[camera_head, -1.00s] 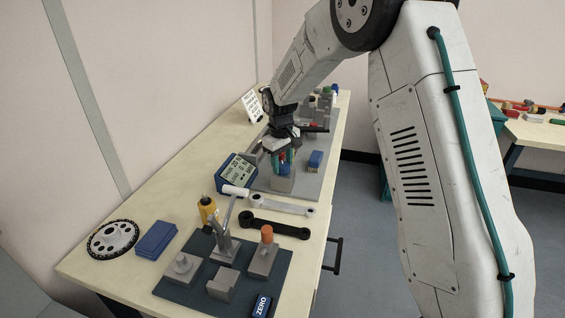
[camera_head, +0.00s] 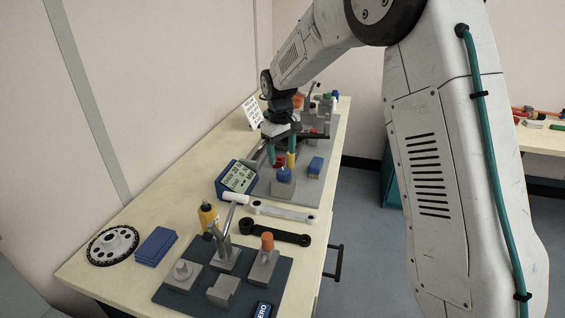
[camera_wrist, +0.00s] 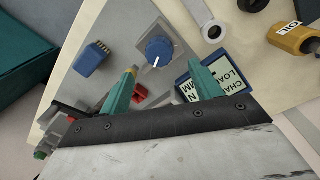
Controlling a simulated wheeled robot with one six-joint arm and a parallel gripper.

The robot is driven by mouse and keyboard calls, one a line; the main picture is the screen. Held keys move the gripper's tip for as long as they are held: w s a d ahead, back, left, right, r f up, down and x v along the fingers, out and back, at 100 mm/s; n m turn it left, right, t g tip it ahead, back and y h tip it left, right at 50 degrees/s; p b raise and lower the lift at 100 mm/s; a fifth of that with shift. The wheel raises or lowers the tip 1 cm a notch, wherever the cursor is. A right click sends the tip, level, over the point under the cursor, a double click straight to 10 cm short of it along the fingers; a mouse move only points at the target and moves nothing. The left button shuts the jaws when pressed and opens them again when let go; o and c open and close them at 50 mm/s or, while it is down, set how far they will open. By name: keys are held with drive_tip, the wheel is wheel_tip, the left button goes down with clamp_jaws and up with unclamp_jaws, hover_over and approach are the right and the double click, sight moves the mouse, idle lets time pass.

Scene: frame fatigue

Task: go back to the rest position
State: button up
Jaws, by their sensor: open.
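My gripper (camera_head: 281,158) hangs over the far grey mat on the bench, its two teal fingers spread apart with nothing between them. In the wrist view the open fingers (camera_wrist: 160,88) reach toward a blue knob with a white pointer line (camera_wrist: 159,51) on a grey block. In the head view the blue knob (camera_head: 284,174) stands just in front of the fingers. A display box (camera_head: 236,179) with lit text is left of the gripper. A yellow-tipped item (camera_head: 291,160) shows near the right finger.
Two crank arms, light (camera_head: 283,212) and black (camera_head: 275,232), lie nearer on the bench. The near dark mat (camera_head: 190,296) carries grey fixtures and an upright lever (camera_head: 228,225). A blue block (camera_head: 315,165) sits right of the knob. A chainring (camera_head: 112,245) lies at the left.

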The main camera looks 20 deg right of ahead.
drive_tip(key=shift+r, duration=0.7)
drive_tip(key=s+d+r+m, duration=0.1)
drive_tip(key=s+r, duration=0.2)
drive_tip(key=s, duration=1.1)
drive_tip(key=s+d+r+m, duration=0.1)
drive_tip(key=s+r, duration=0.3)
drive_tip(key=s, duration=1)
drive_tip(key=s+d+r+m+t, duration=0.1)
drive_tip(key=s+r+m, duration=0.2)
drive_tip(key=s, duration=1.2)
drive_tip(key=shift+d+r+y, duration=0.3)
drive_tip(key=shift+r, duration=0.05)
